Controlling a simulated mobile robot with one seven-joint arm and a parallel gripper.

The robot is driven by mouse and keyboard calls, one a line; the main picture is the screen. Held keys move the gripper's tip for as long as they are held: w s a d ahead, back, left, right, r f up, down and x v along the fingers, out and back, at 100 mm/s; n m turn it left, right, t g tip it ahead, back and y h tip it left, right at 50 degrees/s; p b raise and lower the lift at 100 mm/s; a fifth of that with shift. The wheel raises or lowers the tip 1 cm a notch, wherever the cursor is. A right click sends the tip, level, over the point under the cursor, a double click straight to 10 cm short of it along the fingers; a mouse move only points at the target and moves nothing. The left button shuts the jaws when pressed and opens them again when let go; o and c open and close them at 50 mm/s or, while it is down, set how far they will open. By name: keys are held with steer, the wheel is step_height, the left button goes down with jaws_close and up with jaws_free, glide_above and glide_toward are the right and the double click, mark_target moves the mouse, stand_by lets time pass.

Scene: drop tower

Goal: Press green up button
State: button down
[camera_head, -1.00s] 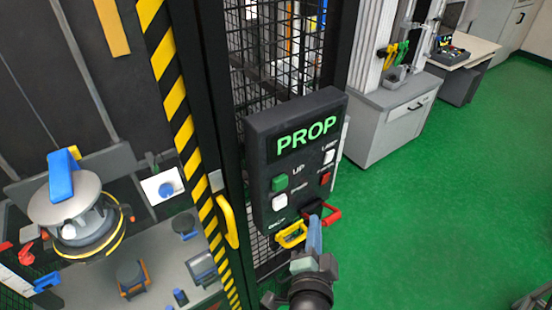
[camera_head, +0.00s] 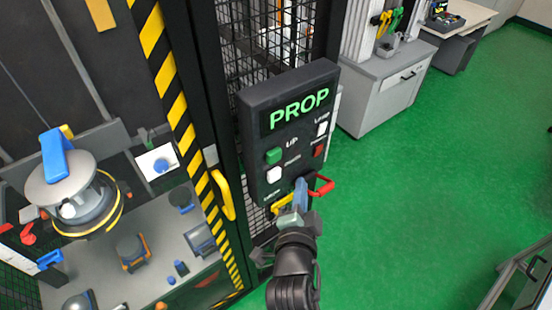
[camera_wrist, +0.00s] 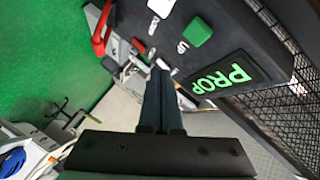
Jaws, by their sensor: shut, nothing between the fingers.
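My gripper (camera_head: 301,184) is shut and empty, in front of the box's lower edge, below and right of the green button. In the wrist view my gripper fingers (camera_wrist: 157,75) point toward the box, apart from the green button.
A red handle (camera_head: 321,188) and a yellow handle (camera_head: 281,203) are close to my gripper at the box's bottom. A striped yellow-black post (camera_head: 178,110) and a yellow door handle (camera_head: 224,195) stand left. Green floor (camera_head: 430,150) is open at right.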

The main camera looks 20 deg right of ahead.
mark_target(281, 158)
steer(key=w+a+b, duration=0.2)
steer(key=w, duration=0.3)
steer(key=shift+w+b, duration=0.35)
steer(key=shift+b, duration=0.05)
steer(key=shift+w+a, duration=0.1)
stand_by(1.7)
steer(key=shift+w+a+b, duration=0.1)
steer(key=shift+w+b, duration=0.2)
steer(key=shift+b, duration=0.25)
steer(key=shift+w+a+b, duration=0.2)
steer(key=shift+w+b, duration=0.25)
steer(key=shift+b, duration=0.05)
stand_by(0.4)
steer(key=shift+s, duration=0.15)
steer(key=shift+s+d, duration=0.3)
steer(key=shift+s, duration=0.4)
steer(key=shift+s+p, duration=0.1)
steer(key=shift+p, duration=0.2)
